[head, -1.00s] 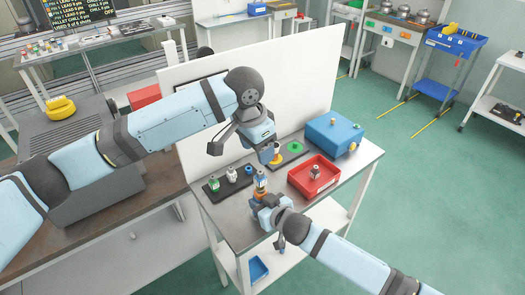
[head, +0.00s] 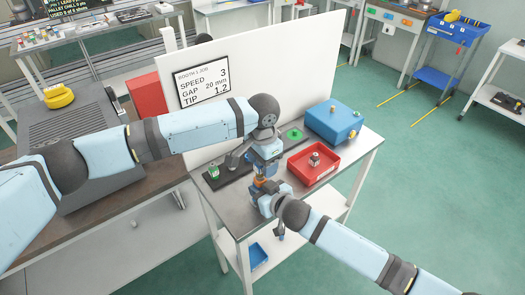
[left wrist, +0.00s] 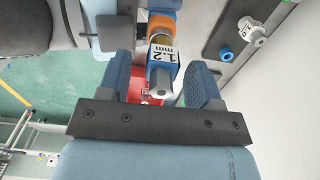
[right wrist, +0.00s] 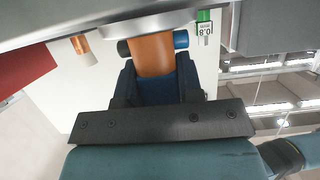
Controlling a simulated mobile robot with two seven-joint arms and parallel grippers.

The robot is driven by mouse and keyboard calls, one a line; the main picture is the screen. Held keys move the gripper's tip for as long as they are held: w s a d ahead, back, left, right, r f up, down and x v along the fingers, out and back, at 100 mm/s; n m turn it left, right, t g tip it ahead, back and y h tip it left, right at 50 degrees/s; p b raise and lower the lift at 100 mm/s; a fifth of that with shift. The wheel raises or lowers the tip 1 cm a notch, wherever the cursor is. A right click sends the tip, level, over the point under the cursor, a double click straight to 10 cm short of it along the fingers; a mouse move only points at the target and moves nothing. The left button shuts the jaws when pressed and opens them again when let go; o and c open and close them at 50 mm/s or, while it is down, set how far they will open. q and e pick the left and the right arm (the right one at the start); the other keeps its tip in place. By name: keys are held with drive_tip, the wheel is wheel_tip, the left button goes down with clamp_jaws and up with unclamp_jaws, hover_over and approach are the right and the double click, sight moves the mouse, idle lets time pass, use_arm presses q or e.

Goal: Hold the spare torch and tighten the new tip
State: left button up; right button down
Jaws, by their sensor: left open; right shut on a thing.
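The spare torch (right wrist: 152,58), with an orange body, is held in my right gripper (head: 266,197), which is shut on it above the small table. The new tip (left wrist: 163,66), a white-and-metal piece marked 1.2 mm, sits at the end of the torch's orange part (left wrist: 162,22). In the left wrist view it lies between the fingers of my left gripper (left wrist: 161,76), which is open with a gap visible at the sides. In the head view my left gripper (head: 264,164) is directly above the torch and hides the tip.
A red bin (head: 300,168) and blue box (head: 335,118) stand to the right. A white panel (head: 290,75) with a sign (head: 204,83) stands behind.

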use_arm(q)
drive_tip(key=shift+f, duration=0.3)
clamp_jaws()
drive_tip(key=m, duration=0.5)
drive_tip(key=shift+s, duration=0.2)
drive_tip(key=shift+m, duration=0.4)
